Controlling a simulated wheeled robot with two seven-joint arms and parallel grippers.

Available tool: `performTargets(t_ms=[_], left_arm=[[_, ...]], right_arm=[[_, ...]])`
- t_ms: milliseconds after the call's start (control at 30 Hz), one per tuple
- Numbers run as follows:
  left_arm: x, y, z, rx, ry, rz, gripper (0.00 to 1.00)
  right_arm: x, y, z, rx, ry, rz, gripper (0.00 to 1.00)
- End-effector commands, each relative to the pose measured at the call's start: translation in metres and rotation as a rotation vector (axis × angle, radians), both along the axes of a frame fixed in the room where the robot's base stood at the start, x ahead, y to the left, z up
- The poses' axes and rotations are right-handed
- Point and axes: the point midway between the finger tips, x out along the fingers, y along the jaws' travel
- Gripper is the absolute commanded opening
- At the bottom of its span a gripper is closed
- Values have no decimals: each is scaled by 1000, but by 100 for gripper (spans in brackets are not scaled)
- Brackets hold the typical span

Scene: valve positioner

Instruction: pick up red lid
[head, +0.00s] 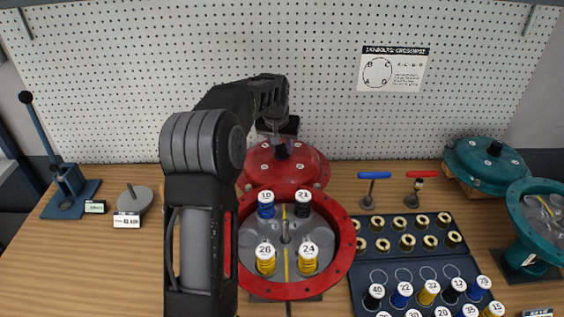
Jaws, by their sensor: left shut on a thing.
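The red lid (304,171) is a round red disc with a dark knob (283,150) on top, at the middle of the bench behind the red valve body. My left gripper (276,136) is above the lid, pointing down, and is shut on the lid's knob. My left arm hides the lid's left side. The open red valve body (345,247) stands in front, with a flanged rim and several numbered plugs inside. I cannot tell whether the lid touches the bench. My right gripper does not show.
A dark tray (365,275) with brass rings and numbered plugs lies right of the valve body. Blue (374,176) and red (421,174) T-handles stand behind it. A teal lid (488,163) and teal body (518,222) are far right. A lever press (66,183) stands far left.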

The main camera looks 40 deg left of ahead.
Motion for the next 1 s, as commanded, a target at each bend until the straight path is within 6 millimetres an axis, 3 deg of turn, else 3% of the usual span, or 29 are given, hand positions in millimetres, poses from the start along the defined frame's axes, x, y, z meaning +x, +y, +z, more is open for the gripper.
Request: performTargets(t_ms=[100, 1000], left_arm=[[0, 0, 0, 0, 0, 0, 0], [2, 1, 4, 3, -9, 1, 0]], right_arm=[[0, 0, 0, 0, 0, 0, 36], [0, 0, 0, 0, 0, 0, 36]])
